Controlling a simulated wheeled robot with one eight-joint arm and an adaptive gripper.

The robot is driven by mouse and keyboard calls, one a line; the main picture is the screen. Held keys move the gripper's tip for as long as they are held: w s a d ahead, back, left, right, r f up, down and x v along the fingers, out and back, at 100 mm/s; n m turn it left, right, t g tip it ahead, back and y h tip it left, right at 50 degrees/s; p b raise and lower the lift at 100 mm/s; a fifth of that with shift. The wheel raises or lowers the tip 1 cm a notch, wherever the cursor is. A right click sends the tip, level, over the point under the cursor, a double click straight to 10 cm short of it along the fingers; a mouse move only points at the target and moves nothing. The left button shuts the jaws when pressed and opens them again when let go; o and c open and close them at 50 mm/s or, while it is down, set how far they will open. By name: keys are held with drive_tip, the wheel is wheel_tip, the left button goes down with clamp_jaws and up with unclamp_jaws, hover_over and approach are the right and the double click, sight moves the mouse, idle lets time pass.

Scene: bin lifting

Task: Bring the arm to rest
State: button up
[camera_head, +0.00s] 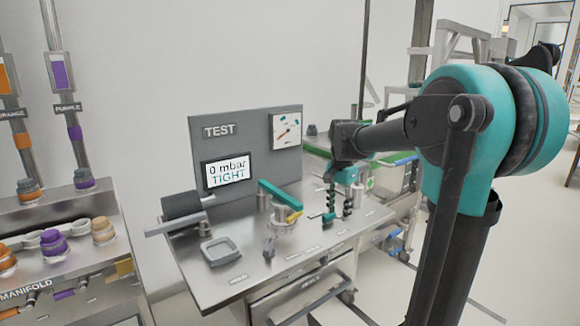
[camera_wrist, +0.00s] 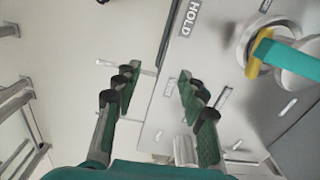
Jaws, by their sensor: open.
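My arm reaches in from the right in the head view, with its teal joint large in front. My gripper (camera_head: 337,205) points down above the right edge of the steel bench (camera_head: 222,288). In the wrist view my gripper (camera_wrist: 155,88) shows two green-padded fingers spread apart with nothing between them. Behind the fingers lie the bench edge and pale floor. A round fitting with a yellow part and a teal lever (camera_wrist: 290,58) is at the upper right of the wrist view, apart from the fingers. The same teal lever (camera_head: 279,194) shows left of my gripper in the head view.
A grey test panel (camera_head: 246,150) stands at the back of the bench, its screen reading "0 mbar TIGHT". A grey tray (camera_head: 220,250) lies at the bench's front left. A manifold stand (camera_head: 75,275) with coloured caps is at far left. Open floor shows at right.

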drive_tip(key=s+d+f+n+t, duration=0.2)
drive_tip(key=s+f+n, duration=0.3)
drive_tip(key=s+f, duration=0.4)
drive_tip(key=s+d+f+n+t, duration=0.1)
drive_tip(key=s+f+n+t, duration=0.1)
drive_tip(key=s+f+n, duration=0.3)
drive_tip(key=s+f, duration=0.4)
drive_tip(key=s, duration=0.3)
drive_tip(key=shift+s+d+f, duration=0.15)
drive_tip(key=shift+d+f, duration=0.15)
drive_tip(key=shift+d, duration=0.1)
idle(1.2)
